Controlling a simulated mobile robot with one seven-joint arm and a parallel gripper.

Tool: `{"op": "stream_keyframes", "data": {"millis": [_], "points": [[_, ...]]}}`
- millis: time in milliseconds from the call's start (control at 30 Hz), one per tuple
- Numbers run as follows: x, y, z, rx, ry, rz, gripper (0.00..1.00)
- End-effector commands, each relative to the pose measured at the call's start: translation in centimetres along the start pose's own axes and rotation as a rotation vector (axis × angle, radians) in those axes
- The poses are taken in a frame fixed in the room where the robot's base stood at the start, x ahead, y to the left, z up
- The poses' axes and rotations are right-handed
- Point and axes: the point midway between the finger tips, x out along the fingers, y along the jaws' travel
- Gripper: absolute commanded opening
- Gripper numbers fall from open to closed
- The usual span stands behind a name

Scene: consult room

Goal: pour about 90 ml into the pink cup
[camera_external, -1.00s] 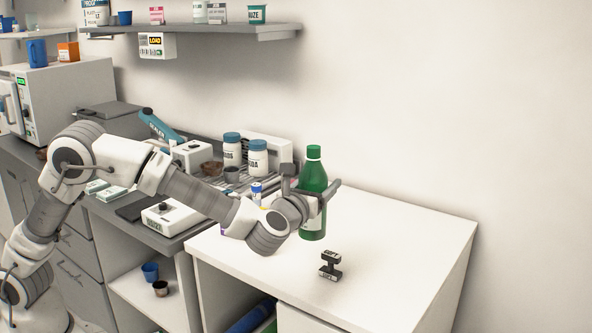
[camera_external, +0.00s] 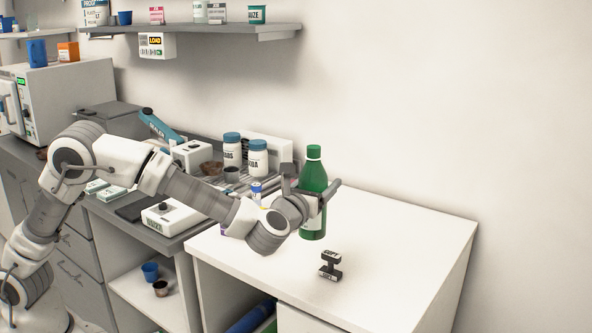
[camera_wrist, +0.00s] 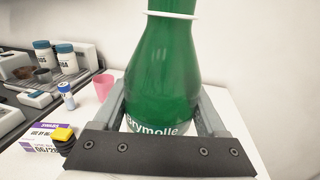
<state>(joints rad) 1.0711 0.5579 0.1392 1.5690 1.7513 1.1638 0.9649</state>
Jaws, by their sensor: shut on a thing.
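A green bottle (camera_external: 313,178) with a green cap and a white label stands upright on the white counter in the external view. It fills the middle of the wrist view (camera_wrist: 165,65), where its label reads "Brymolle". My gripper (camera_external: 312,192) is shut on the bottle, with one finger on each side (camera_wrist: 163,118). The pink cup (camera_wrist: 103,86) stands on the counter to the left of the bottle in the wrist view. In the external view I cannot make out the cup behind my arm.
A swabs box (camera_wrist: 42,138) and a small white vial with a blue cap (camera_wrist: 66,95) stand left of the bottle. A black stamp (camera_external: 330,265) sits in front. Two white jars (camera_external: 257,158) stand behind. The counter's right side (camera_external: 410,245) is clear.

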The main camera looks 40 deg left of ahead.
Motion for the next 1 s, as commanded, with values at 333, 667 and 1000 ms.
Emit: {"op": "stream_keyframes", "data": {"millis": [333,667,1000], "points": [[7.0,4.0,-1.2,-0.003,-0.004,0.01,0.05],[15.8,11.6,-1.5,-0.004,-0.005,0.008,0.05],[22.0,20.7,-1.1,-0.002,-0.006,0.005,0.05]]}}
